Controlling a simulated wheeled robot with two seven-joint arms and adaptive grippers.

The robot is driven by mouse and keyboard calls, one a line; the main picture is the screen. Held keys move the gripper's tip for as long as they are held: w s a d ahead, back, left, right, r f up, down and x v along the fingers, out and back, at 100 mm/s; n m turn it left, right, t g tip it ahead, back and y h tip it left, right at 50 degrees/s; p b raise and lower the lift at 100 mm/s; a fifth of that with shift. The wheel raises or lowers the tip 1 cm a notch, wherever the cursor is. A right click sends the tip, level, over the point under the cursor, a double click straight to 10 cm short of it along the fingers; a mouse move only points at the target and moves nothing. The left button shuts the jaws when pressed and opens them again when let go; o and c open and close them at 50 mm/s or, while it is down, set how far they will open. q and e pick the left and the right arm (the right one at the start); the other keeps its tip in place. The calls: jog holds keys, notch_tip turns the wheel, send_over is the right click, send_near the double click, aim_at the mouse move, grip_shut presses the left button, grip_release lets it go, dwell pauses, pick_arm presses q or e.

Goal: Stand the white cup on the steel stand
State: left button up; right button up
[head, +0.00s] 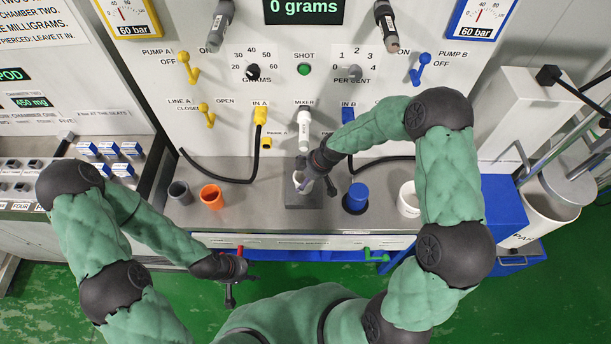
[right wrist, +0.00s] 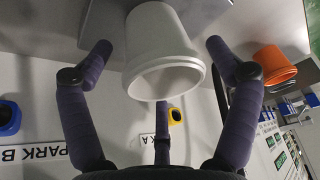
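The white cup (right wrist: 165,50) shows large in the right wrist view, its open mouth toward the camera. In the head view the cup (head: 302,181) is over the steel stand (head: 303,200), a small grey block below the mixer nozzle, partly covered by my right gripper. Its base meets the stand's grey plate (right wrist: 100,20) in the right wrist view. My right gripper (right wrist: 160,62) is open, its fingers on either side of the cup with gaps visible. My left gripper (head: 234,279) is open and empty in front of the bench, far from the cup.
An orange cup (head: 212,197) and a grey cup (head: 179,192) stand at the bench's left. A blue cup (head: 357,198) and another white container (head: 409,200) stand to the right. The mixer nozzle (head: 304,130) hangs above the stand. Hoses lie on both sides.

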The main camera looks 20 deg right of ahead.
jog(key=shift+r, duration=0.2)
jog(key=p+v, duration=0.1)
jog(key=v, duration=0.6)
jog(key=shift+r, duration=0.15)
